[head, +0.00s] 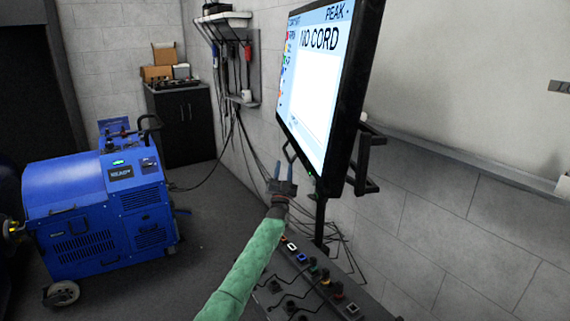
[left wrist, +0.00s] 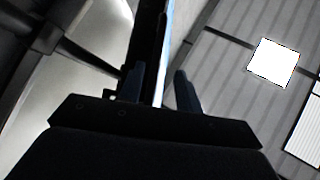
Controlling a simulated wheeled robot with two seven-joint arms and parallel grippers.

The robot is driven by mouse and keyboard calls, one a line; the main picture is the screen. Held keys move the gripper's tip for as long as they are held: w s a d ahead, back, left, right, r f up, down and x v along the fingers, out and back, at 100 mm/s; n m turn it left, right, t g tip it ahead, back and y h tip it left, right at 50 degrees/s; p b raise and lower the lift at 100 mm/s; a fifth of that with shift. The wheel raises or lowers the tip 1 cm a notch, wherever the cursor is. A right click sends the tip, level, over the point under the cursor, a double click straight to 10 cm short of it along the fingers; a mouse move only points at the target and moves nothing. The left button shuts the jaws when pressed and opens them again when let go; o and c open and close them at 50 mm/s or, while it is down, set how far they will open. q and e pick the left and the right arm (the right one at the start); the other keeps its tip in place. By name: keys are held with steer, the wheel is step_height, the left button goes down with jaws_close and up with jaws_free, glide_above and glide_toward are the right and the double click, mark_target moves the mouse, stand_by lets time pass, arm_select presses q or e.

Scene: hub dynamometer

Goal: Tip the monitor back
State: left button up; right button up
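The monitor (head: 318,82) is a large flat screen with a black frame, at the top centre of the head view. Its lit face turns left and reads "NO CORD". My left gripper (head: 283,178) is just below and left of the monitor's lower edge, pointing up. Its two fingers are apart, so it is open. In the left wrist view the monitor's thin dark edge and bright screen strip (left wrist: 161,50) run up between the fingers of the left gripper (left wrist: 160,85). I cannot tell whether either finger touches it. My right gripper is not in view.
A dark handle-like bracket (head: 370,158) stands behind the monitor, near the wall. A console (head: 330,295) with knobs and cables lies below. A blue wheeled machine (head: 98,205) stands at the left, a black cabinet (head: 185,125) behind. Floor between them is mostly clear.

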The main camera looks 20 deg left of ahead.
arm_select(q)
steer(key=shift+v, duration=0.9)
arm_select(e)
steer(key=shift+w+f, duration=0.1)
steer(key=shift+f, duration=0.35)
